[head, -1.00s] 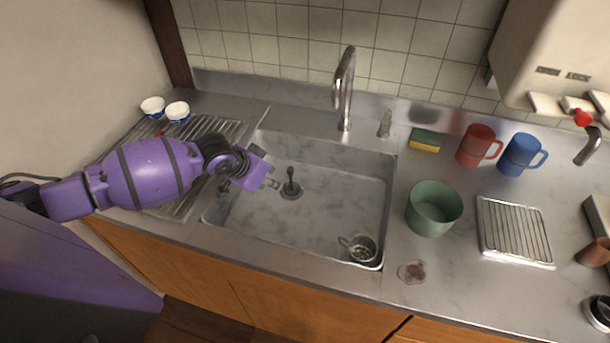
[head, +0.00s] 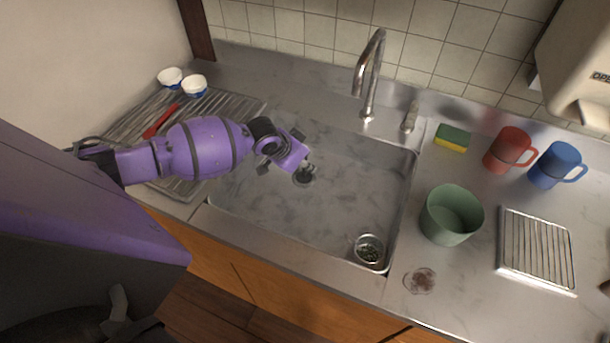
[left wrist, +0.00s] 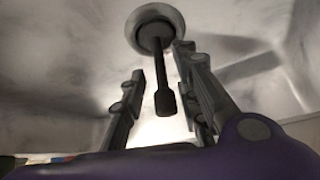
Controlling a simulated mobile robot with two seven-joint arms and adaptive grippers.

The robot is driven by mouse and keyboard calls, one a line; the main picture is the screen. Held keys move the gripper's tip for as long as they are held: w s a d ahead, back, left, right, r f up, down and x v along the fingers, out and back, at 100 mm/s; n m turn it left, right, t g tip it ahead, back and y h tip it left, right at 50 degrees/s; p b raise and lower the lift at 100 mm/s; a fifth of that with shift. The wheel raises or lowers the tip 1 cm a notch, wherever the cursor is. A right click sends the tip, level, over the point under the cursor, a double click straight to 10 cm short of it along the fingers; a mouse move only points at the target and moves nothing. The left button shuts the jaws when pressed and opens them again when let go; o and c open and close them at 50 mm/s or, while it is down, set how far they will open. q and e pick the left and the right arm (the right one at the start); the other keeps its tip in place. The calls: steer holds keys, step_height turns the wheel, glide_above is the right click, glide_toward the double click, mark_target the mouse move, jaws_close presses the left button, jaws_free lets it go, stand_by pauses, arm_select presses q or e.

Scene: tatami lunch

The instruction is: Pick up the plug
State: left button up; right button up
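The plug is dark, with a thin stem and a thicker knob, and it stands in the round drain of the sink (head: 340,215). In the head view my left gripper (head: 307,166) is right over it and hides most of it. In the left wrist view the plug's stem (left wrist: 160,75) runs between the two spread fingers, with the metal drain ring (left wrist: 140,18) beyond. The left fingers are open, with a gap on the left of the stem; on the right I cannot tell whether they touch. My right gripper is not in view.
The faucet (head: 369,75) stands behind the sink. A strainer cup (head: 368,250) sits in the sink's front right corner. A green pot (head: 451,215), red mug (head: 509,150) and blue mug (head: 557,166) are on the right counter. White cups (head: 194,85) stand at the left.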

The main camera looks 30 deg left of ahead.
arm_select(q)
jaws_close()
stand_by(0.3)
steer(key=shift+w+r, duration=0.1)
